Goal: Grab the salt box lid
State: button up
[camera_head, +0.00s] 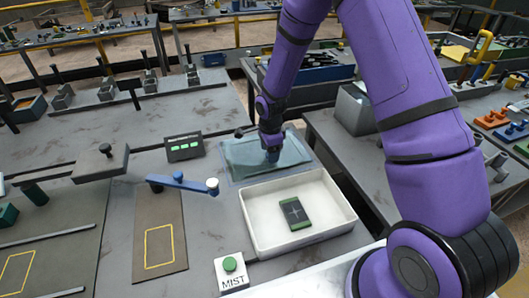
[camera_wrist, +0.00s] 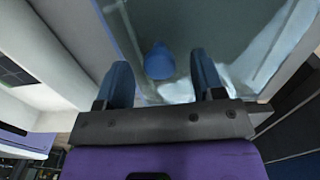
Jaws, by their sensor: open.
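The salt box lid (camera_head: 240,152) looks like a translucent teal panel behind the white tray. In the wrist view the lid (camera_wrist: 205,28) fills the upper middle, with a blue knob (camera_wrist: 159,60) standing on it. My gripper (camera_head: 271,154) points down over the lid. In the wrist view my open gripper (camera_wrist: 163,72) has one dark blue finger on each side of the knob, with gaps showing. I cannot tell how far down the fingers reach along the knob. In the head view the gripper hides most of the knob.
A white tray (camera_head: 254,235) in front of the lid holds a dark green-edged block (camera_head: 296,213). To the left are a blue lever (camera_head: 180,182), a box with green lights (camera_head: 184,147) and a MIST button box (camera_head: 231,270). Another grey table stands at right.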

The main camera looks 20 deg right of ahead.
jog(key=shift+f, duration=0.9)
